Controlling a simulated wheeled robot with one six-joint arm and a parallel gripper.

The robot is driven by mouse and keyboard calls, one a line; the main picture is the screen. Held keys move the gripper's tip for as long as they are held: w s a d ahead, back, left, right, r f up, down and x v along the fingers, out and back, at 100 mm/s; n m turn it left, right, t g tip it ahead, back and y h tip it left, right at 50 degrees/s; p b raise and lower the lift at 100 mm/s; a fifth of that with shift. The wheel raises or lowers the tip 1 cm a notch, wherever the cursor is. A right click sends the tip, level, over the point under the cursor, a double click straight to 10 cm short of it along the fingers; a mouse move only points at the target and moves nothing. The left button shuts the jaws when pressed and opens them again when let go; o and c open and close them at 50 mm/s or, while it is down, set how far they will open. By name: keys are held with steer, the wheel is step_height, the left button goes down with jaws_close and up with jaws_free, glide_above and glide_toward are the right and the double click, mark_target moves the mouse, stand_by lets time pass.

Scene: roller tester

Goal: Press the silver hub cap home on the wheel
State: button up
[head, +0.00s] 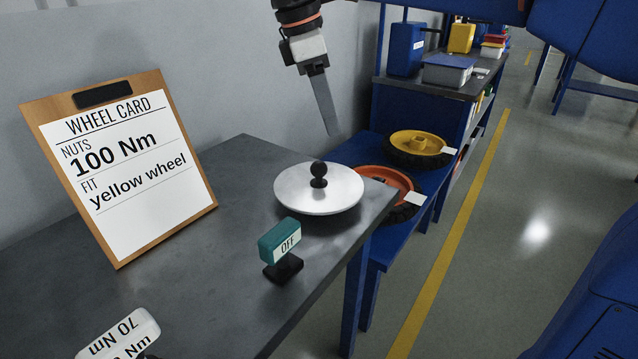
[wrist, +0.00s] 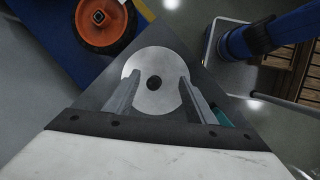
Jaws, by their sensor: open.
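The silver hub cap (head: 318,188) is a round disc with a black knob (head: 319,174) on top. It lies near the right edge of the grey table. My gripper (head: 329,128) hangs above it, apart from it. In the wrist view the open fingers (wrist: 154,92) appear on either side of the knob, with the hub cap (wrist: 153,62) beneath. An orange wheel (head: 385,178) and a yellow wheel (head: 417,143) lie on a low blue bench beyond the table, each with a white tag. The hub cap hides part of the orange wheel in the head view.
A wheel card (head: 130,165) on a clipboard stands on the table (head: 225,215), reading 100 Nm and yellow wheel. A teal OFF switch (head: 281,243) stands close to the hub cap. A white 70 Nm label (head: 122,335) is at the front.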

steer(key=a+r+n, duration=0.2)
steer(key=a+n, duration=0.1)
steer(key=a, duration=0.4)
glide_toward(313, 164)
steer(key=shift+h, duration=0.4)
steer(key=x, duration=0.6)
steer(key=shift+a+x, duration=0.15)
steer(key=shift+x, duration=1.2)
steer(key=shift+a+x, duration=0.2)
steer(key=shift+x, duration=1.2)
steer(key=shift+f, duration=0.1)
steer(key=c, duration=1.2)
